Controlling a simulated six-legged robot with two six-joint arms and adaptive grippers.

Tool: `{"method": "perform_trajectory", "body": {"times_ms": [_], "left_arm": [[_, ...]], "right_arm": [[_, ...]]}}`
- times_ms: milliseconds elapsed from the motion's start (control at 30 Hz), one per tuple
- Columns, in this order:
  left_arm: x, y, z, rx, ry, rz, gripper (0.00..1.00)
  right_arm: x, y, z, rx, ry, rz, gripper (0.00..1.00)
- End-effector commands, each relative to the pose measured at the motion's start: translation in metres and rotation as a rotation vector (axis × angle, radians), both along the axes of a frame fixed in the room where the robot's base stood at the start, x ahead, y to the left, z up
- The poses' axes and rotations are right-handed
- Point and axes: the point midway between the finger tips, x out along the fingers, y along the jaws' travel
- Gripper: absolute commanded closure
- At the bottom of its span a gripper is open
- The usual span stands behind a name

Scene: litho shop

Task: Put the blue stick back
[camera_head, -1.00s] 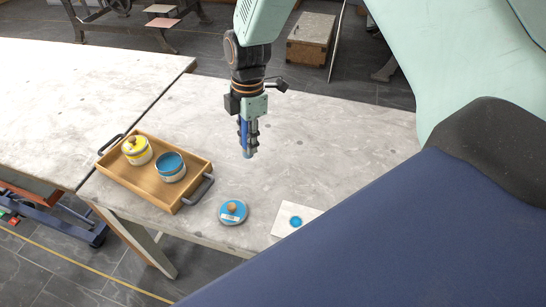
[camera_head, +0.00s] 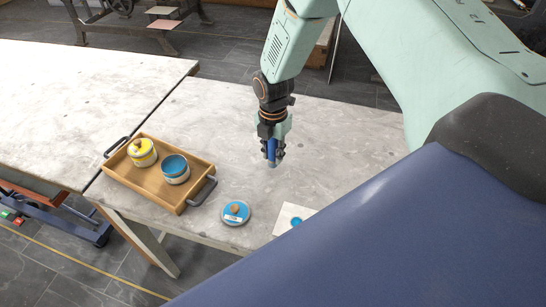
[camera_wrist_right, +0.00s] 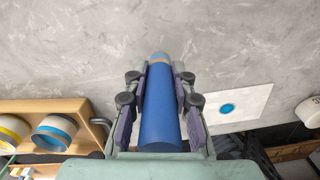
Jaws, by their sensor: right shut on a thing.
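My right gripper (camera_head: 271,150) is shut on the blue stick (camera_head: 271,152) and holds it upright above the stone table. In the right wrist view the blue stick (camera_wrist_right: 160,115) lies between the two fingers, with a tan band near its far end. An open blue pot (camera_head: 175,170) stands in the wooden tray, beside a yellow lidded pot (camera_head: 142,152). A blue lid (camera_head: 235,212) with a wooden knob lies on the table by the front edge. My left gripper is not in view.
The wooden tray (camera_head: 150,184) with dark handles sits at the table's left front. A white card (camera_head: 284,218) with a blue spot lies right of the lid, partly hidden by my body. The table top (camera_head: 225,115) behind the tray is clear.

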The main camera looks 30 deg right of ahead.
Motion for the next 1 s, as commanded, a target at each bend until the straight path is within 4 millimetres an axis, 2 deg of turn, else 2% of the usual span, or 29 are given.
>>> {"method": "perform_trajectory", "body": {"times_ms": [33, 133, 567, 600, 833, 1000], "left_arm": [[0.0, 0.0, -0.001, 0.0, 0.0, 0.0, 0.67], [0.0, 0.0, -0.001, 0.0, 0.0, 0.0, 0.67], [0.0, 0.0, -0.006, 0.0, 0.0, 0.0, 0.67], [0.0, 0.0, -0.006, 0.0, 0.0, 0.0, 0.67], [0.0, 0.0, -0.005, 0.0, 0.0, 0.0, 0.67], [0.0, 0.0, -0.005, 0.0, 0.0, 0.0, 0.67]], "right_arm": [[-0.001, 0.0, -0.01, -0.001, 0.002, -0.001, 1.0], [0.0, 0.0, -0.021, 0.0, 0.0, -0.001, 1.0], [0.0, 0.0, -0.026, 0.0, 0.0, -0.001, 1.0], [0.0, 0.0, -0.026, 0.0, 0.0, -0.001, 0.73], [0.0, 0.0, -0.025, 0.0, 0.0, -0.001, 0.53], [0.0, 0.0, -0.025, 0.0, 0.0, -0.001, 0.53]]}}
